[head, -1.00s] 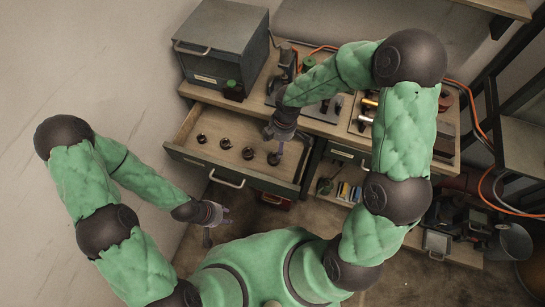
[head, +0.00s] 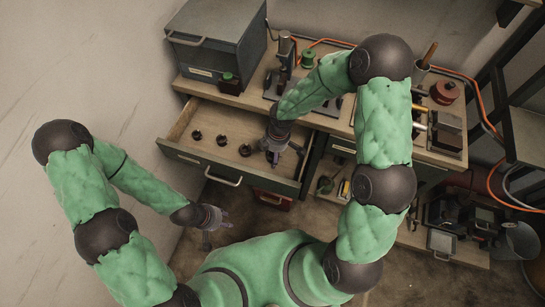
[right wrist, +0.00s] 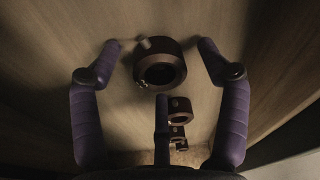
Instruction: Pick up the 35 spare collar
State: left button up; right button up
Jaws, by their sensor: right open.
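Several dark ring-shaped collars stand in a row in the open drawer (head: 180,128): one at the left end (head: 196,135), then another (head: 222,141) and a third (head: 245,150). No size marking is readable. My right gripper (head: 274,155) is open, pointing down over the right end of the row. It mostly hides the collar there in the head view. In the right wrist view that larger collar (right wrist: 160,68) lies between the spread fingers, apart from both, with smaller collars (right wrist: 180,112) behind it. My left gripper (head: 212,224) is low in front of the drawer, empty, its fingers apart.
A green spool (head: 308,59) and a tool stand are behind my right arm. The drawer's side walls and front (head: 205,165) surround the collars.

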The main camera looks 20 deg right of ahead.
jog(key=c, duration=1.3)
jog(key=shift+r, duration=0.15)
